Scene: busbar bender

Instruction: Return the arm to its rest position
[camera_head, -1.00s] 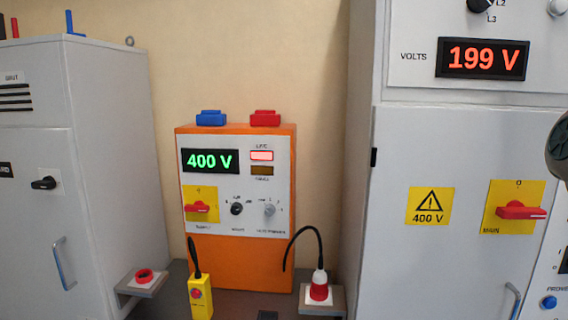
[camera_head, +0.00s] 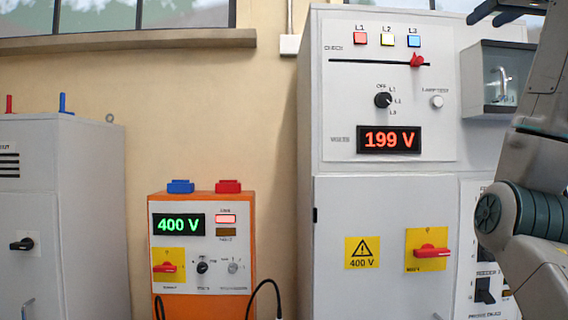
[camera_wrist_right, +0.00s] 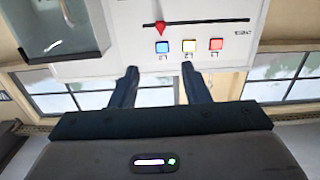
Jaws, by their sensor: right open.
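My right arm (camera_head: 535,190) is raised at the right edge of the head view, in front of the tall grey cabinet (camera_head: 385,270). My right gripper (camera_head: 488,14) is at the top right of that view, above the cabinet's small glass-fronted box (camera_head: 500,78). In the right wrist view the two fingers of the gripper (camera_wrist_right: 159,70) stand apart with nothing between them. That view shows the cabinet panel upside down, with its red slider pointer (camera_wrist_right: 160,29) and blue, yellow and red lamps beyond the fingers. My left gripper is not in view.
An orange tester (camera_head: 175,302) reading 400 V stands left of the cabinet. A grey cabinet (camera_head: 70,200) is at the far left. The cabinet display (camera_head: 388,140) reads 199 V. Windows (camera_head: 200,14) line the wall top. The wall between the cabinets is open.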

